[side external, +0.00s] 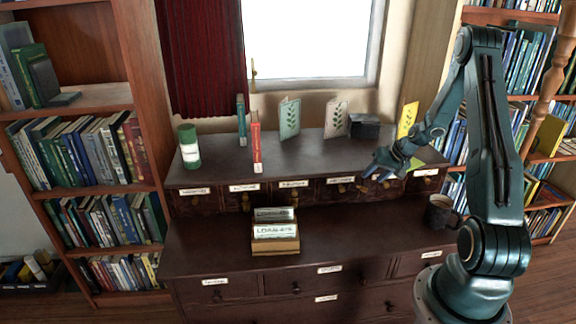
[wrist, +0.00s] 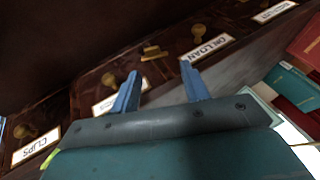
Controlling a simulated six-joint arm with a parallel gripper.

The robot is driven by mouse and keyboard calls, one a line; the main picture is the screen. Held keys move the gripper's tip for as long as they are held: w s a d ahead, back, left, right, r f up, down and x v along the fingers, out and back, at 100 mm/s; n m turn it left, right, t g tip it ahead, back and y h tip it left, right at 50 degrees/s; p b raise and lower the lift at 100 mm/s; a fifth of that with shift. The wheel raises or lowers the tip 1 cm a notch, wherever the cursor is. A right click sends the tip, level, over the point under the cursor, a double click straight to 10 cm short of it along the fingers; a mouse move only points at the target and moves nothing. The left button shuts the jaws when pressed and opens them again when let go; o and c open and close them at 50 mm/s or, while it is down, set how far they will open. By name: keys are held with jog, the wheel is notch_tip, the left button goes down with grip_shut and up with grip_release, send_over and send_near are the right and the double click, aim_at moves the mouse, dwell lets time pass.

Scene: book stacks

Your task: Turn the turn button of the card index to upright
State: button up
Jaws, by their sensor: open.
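The card index (side external: 221,204) is the row of small dark drawers along the raised back of the desk, with white labels and brass fittings. In the wrist view, a bar-shaped brass turn button (wrist: 154,54) sits between two round knobs, near the "ON LOAN" label (wrist: 211,46). Its bar appears to lie roughly along the drawer row, not upright. My gripper (wrist: 160,70) is open and empty, its two blue fingers apart and pointing at the drawer fronts, with the turn button beyond the gap. In the side view my gripper (side external: 374,172) is at the right part of the index and hides that front.
A dark mug (side external: 440,212) stands on the desk right of my gripper. A wooden card box (side external: 275,245) stands in the desk's middle. On top of the index stand a dark box (side external: 364,127), a yellow card (side external: 407,119) and a green can (side external: 189,147).

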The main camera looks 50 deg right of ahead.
jog(key=shift+r, duration=2)
jog(key=shift+c, duration=0.4)
